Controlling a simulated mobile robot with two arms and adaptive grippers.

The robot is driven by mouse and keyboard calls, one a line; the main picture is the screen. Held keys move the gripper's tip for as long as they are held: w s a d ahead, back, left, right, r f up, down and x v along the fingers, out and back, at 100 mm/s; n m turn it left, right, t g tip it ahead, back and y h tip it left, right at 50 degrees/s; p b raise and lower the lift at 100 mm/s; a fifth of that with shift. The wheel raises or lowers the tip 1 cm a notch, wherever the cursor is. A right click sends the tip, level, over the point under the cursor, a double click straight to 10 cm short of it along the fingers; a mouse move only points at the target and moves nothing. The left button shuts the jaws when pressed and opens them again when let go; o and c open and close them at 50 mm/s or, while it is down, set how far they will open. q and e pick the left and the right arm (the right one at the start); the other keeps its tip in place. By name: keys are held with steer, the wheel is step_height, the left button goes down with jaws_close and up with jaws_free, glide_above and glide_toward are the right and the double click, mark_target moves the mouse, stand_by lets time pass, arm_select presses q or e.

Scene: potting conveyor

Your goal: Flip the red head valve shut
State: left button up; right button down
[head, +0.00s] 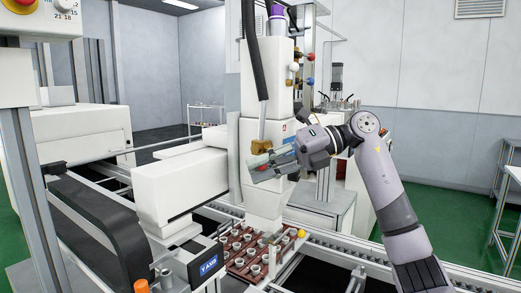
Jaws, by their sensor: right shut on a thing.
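The head valve (262,146) has a small brass-coloured body at the lower end of a pale pipe, on the front of the white dispensing head. A small trace of red shows just below the body, between my fingers; most of the handle is hidden. My right gripper (259,165) reaches in from the right, directly below the brass body, with its fingers closed on the red handle. The handle's exact angle is hard to tell. My left gripper is out of view.
A brown tray (228,268) with several small round parts sits on the conveyor below the head. A white machine arm (180,187) stands left of the head. Small red (308,56) and blue (311,80) knobs are higher up on the column.

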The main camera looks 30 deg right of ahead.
steer(key=shift+w+d+f+n+h+p, duration=0.1)
steer(key=shift+d+f+n+h+p, duration=0.1)
steer(key=shift+n+h+p, duration=0.25)
steer(key=shift+d+f+n+h+p, duration=0.1)
steer(key=shift+d+n+h+p, duration=0.15)
steer(key=shift+h+p, duration=0.4)
steer(key=shift+w+d+f+n+t+h+p, duration=0.25)
steer(key=shift+d+f+n+h+p, duration=0.25)
steer(key=shift+h, duration=0.55)
steer(key=shift+w+d+f+n+t+h+p, duration=0.2)
steer(key=shift+d+n+h+p, duration=0.15)
steer(key=shift+n+h+p, duration=0.5)
steer(key=shift+w+d+f+n+t+h+p, duration=0.25)
steer(key=shift+d+f+n+h+p, duration=0.15)
steer(key=shift+h, duration=0.8)
steer(key=shift+d, duration=0.1)
steer(key=c, duration=1.5)
jaws_free()
steer(key=shift+r, duration=0.1)
steer(key=shift+c, duration=0.2)
steer(key=shift+o, duration=0.4)
steer(key=shift+s, duration=0.1)
